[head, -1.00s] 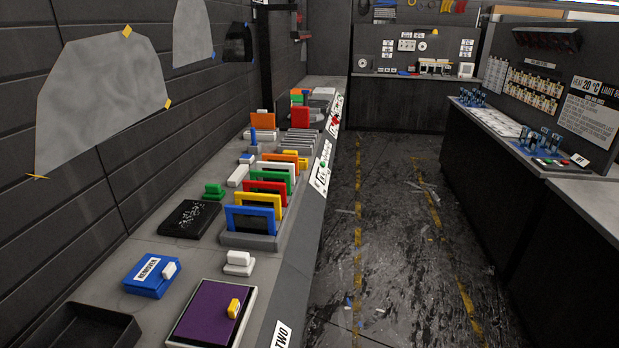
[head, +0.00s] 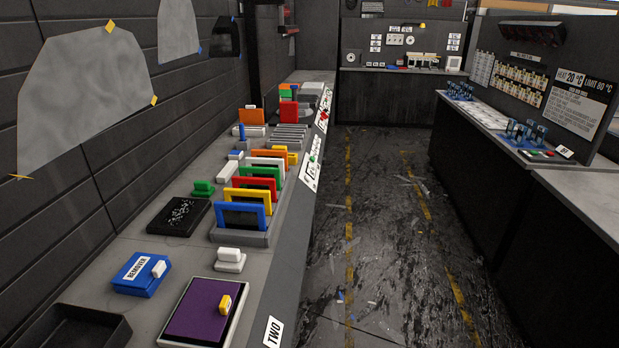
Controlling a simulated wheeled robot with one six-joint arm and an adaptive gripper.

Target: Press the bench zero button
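No button with a readable zero label shows. On the sloped front of the left bench (head: 185,258) there is a small green button (head: 313,158) on a white label plate, and farther back a red button (head: 324,114) on another plate. On the right bench (head: 600,188), a small panel (head: 536,155) holds red and green controls, too small to tell apart well. My gripper is not in view.
The left bench carries a rack of coloured frames (head: 240,238), a blue remover box (head: 141,273), a purple pad (head: 198,310) and a black tray (head: 70,335). The aisle floor (head: 385,240) between the benches is open, with small scraps.

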